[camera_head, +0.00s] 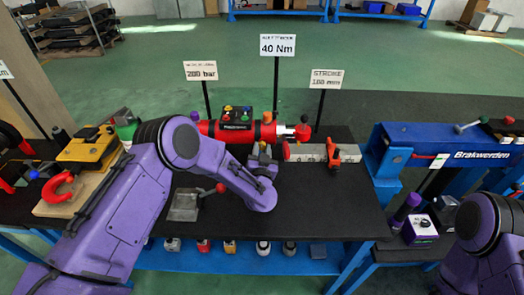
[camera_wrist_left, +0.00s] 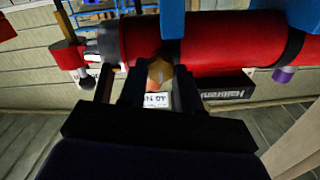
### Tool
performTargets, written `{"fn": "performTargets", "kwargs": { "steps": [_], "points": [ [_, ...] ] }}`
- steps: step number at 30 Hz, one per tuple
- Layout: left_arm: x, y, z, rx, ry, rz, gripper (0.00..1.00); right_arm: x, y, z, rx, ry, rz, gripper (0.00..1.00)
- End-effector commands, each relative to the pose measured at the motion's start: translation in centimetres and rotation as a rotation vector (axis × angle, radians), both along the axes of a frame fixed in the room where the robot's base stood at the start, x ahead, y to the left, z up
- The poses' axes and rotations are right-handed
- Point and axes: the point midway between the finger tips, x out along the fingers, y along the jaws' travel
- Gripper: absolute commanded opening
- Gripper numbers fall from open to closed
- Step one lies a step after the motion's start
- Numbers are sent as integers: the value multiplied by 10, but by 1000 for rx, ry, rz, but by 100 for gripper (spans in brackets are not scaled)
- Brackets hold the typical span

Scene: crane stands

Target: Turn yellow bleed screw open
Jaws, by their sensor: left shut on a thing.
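A red hydraulic cylinder (camera_head: 208,128) lies across the back of the black bench. It fills the top of the left wrist view (camera_wrist_left: 230,40), where the yellow bleed screw (camera_wrist_left: 159,74) shows as a small yellow-brown hexagonal piece against its side. My left gripper (camera_head: 262,153) is at the cylinder's near side, and its arm hides part of the bench. In the left wrist view its dark fingers (camera_wrist_left: 158,88) stand on both sides of the screw, shut on it. The screw is hard to make out in the head view. My right gripper is out of view.
Signs on posts stand behind the cylinder, including a 40 Nm sign (camera_head: 277,45). A grey clamp block with a red-ended lever (camera_head: 186,205) is on the bench. A blue Brakwerden crane arm (camera_head: 440,150) stands right. The bench's front right is clear.

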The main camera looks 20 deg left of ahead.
Motion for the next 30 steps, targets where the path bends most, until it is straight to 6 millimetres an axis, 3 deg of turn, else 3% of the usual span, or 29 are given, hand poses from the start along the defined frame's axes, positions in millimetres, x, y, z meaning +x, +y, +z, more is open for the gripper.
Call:
{"fn": "performTargets", "kwargs": {
  "steps": [11, 30],
  "points": [
    [0, 0, -3, -141, -42, 0, 2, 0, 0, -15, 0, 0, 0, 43],
    [-1, 2, -5, -712, -205, 1, 2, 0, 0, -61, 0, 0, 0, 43]
  ]
}}
